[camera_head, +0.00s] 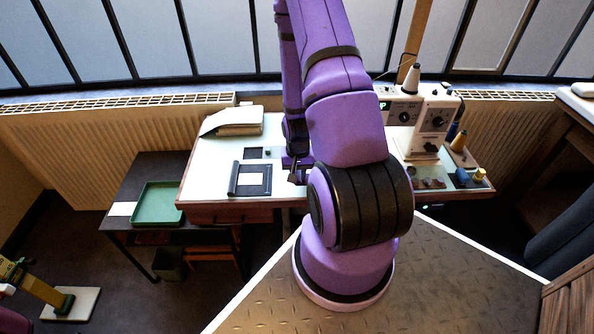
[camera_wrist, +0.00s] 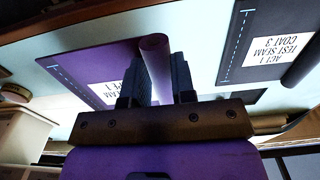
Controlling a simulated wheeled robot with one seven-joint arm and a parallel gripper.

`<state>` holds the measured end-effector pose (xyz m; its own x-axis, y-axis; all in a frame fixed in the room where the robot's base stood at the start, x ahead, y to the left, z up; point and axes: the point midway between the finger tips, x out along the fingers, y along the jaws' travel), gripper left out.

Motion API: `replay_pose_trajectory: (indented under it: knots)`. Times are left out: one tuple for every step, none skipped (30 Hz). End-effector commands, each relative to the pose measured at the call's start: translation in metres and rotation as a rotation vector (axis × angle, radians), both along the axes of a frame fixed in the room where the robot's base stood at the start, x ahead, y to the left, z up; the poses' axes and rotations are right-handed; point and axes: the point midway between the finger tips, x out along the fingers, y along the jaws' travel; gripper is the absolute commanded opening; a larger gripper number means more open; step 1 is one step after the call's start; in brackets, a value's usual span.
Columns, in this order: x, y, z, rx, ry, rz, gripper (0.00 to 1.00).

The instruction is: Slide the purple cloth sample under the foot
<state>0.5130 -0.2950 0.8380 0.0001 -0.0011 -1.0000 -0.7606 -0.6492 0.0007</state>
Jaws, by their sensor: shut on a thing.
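The purple cloth sample (camera_wrist: 95,72) lies flat on the pale table in the wrist view, with a raised rolled edge and a partly covered white label. My gripper (camera_wrist: 168,70) is shut on that purple roll, one dark finger on each side. In the head view my gripper (camera_head: 297,172) is low over the table, and my arm hides the purple sample. The white sewing machine (camera_head: 432,118) stands to the right on the table. Its foot is hidden or too small to tell.
A dark sample with a white label (camera_head: 250,179) lies left of my gripper; it also shows in the wrist view (camera_wrist: 250,72). A folder stack (camera_head: 234,121) lies behind it. Thread cones and small items crowd the table's right end. A green tray (camera_head: 158,221) sits lower left.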

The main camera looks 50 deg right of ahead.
Motion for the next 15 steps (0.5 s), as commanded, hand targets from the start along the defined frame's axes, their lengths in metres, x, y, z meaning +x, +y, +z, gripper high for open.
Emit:
replay_pose_trajectory:
  knots:
    - [0.000,0.000,-0.004,0.001,0.002,0.000,0.00]
    - [0.000,0.000,-0.006,0.001,0.002,0.000,0.00]
    - [0.000,0.000,-0.008,0.001,0.002,0.000,0.00]
    - [0.000,0.000,-0.010,0.001,0.002,0.000,0.00]
    - [0.000,0.000,-0.012,0.001,0.001,0.000,0.00]
    - [0.000,0.000,-0.014,0.001,0.001,0.000,0.00]
    - [0.000,0.000,-0.016,0.001,0.001,0.000,0.00]
    - [0.000,0.000,-0.018,0.001,0.001,0.000,0.00]
    - [0.000,0.000,-0.020,0.001,0.001,0.000,0.00]
    - [0.000,0.000,-0.022,0.001,0.001,0.000,0.00]
    - [0.000,0.000,-0.023,0.001,0.002,0.000,0.00]
    - [0.000,0.000,-0.026,0.001,0.002,0.000,0.00]
    - [0.000,0.000,-0.028,0.002,0.003,0.000,0.00]
    - [0.000,0.000,-0.030,0.001,0.002,0.000,0.00]
    - [0.000,0.000,-0.032,0.001,0.002,0.000,0.00]
